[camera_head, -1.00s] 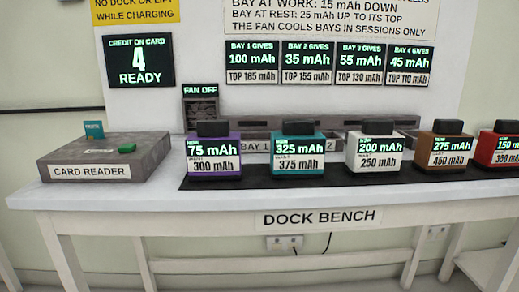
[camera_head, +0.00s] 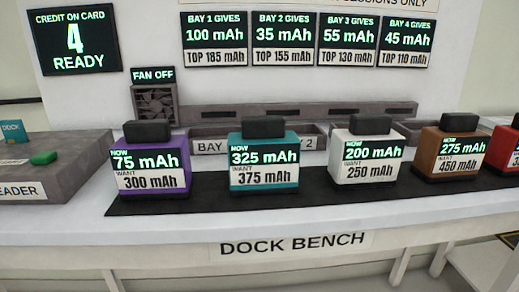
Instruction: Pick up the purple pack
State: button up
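The purple pack (camera_head: 152,160) stands upright on the black mat, left-most in a row of packs. It has a dark block-shaped top, and its front reads NOW 75 mAh, WANT 300 mAh. A teal pack (camera_head: 264,158) stands to its right with a gap between them. The grey card reader (camera_head: 75,169) is to its left, partly cut off by the picture edge. My gripper is not in view.
White (camera_head: 366,159), brown (camera_head: 447,152) and red (camera_head: 508,156) packs continue the row on the black mat (camera_head: 300,193). Grey bays (camera_head: 300,110) lie behind. A fan (camera_head: 154,102) marked FAN OFF is behind the purple pack. The white bench front (camera_head: 170,233) is clear.

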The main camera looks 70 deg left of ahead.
aim_at(149, 162)
jog(key=z, duration=0.35)
jog(key=k, duration=1.55)
jog(key=u, duration=0.35)
